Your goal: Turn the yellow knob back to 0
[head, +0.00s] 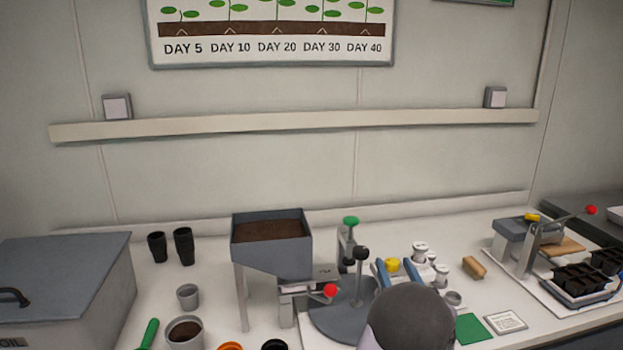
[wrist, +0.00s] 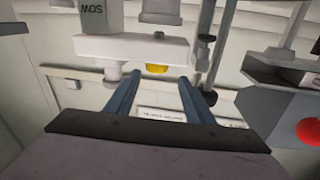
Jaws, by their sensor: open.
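The yellow knob (head: 392,265) shows just beyond my fingertips in the head view, on or beside a white device with round-topped parts. It also shows in the wrist view (wrist: 156,69), partly hidden under a white block, between the lines of my two fingers. My gripper (head: 397,266) has two blue fingers, spread apart with nothing between them; they also show in the wrist view (wrist: 160,80). My wrist hides the device's front in the head view. The knob's pointer and scale are too small to read, and I cannot tell whether a finger touches it.
Left of my gripper stand a soil hopper (head: 270,258), a red-ended lever (head: 330,291) and a grey round plate (head: 338,318). A green-topped post (head: 350,222) stands behind. White cylinders (head: 421,250) and a wooden block (head: 474,267) are to the right. A tray device (head: 585,285) stands far right.

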